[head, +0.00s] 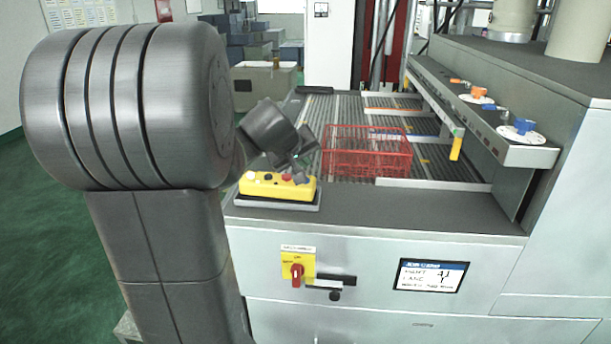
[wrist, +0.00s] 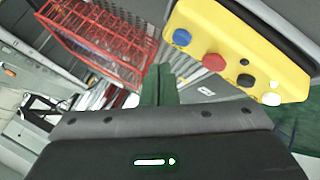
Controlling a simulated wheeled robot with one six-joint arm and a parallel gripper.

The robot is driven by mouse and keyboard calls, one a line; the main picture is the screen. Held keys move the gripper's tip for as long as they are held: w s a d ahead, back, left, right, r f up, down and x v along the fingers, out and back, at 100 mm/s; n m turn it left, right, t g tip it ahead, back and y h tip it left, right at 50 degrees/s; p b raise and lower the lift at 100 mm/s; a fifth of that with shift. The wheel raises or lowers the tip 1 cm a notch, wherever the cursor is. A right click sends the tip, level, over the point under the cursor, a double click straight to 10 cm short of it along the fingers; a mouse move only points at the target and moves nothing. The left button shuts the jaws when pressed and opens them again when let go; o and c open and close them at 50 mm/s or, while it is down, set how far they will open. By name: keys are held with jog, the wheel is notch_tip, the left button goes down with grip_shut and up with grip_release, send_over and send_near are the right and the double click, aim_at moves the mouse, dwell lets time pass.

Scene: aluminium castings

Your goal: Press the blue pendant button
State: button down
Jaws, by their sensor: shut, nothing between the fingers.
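The yellow pendant (head: 277,187) lies on a grey plate at the machine's near left corner in the head view. In the wrist view the pendant (wrist: 228,38) is at the upper right, with a blue button (wrist: 181,37) at its left end, then a red button (wrist: 214,62), a black one (wrist: 246,80) and a white one (wrist: 270,98). My gripper (head: 303,163) is shut and empty near the pendant's right end in the head view. Its fingertips (wrist: 160,70) show below and left of the blue button in the wrist view, apart from it in the picture.
A red wire basket (head: 366,152) stands on the roller conveyor (head: 440,166) just beyond the pendant. A rail with blue and orange valves (head: 522,127) runs along the right. A red-yellow rotary switch (head: 297,272) and a display (head: 432,275) are on the front panel.

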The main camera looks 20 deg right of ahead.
notch_tip(320, 180, up, 3)
jog(key=shift+r+p, duration=0.2)
jog(key=shift+p, duration=0.7)
